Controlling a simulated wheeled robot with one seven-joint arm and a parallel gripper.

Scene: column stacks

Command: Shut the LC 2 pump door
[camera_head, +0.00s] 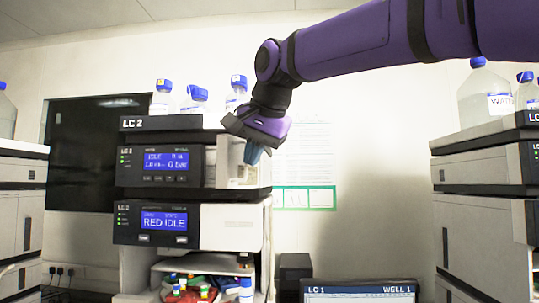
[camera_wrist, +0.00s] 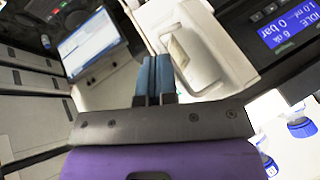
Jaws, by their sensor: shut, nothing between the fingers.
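The LC 2 stack (camera_head: 160,122) stands left of centre in the head view. Its pump module (camera_head: 130,165) has a blue display reading idle and 0 bar, which also shows in the wrist view (camera_wrist: 290,28). At the module's right end is a pale bay (camera_head: 240,172) with a white rim. In the wrist view a pale panel with a recess (camera_wrist: 190,50) lies beside the fingers; how far the door stands open is hard to tell. My gripper (camera_head: 254,156) is at the bay, blue fingertips together and empty, pointing down. In the wrist view the fingertips (camera_wrist: 155,62) are close to the panel; contact is unclear.
Blue-capped bottles (camera_head: 197,97) stand on top of the stack. A lower module (camera_head: 230,228) reads red idle, above a tray of coloured caps. An LC 1 monitor (camera_head: 360,292) is at the bottom. Another stack (camera_head: 485,195) stands right.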

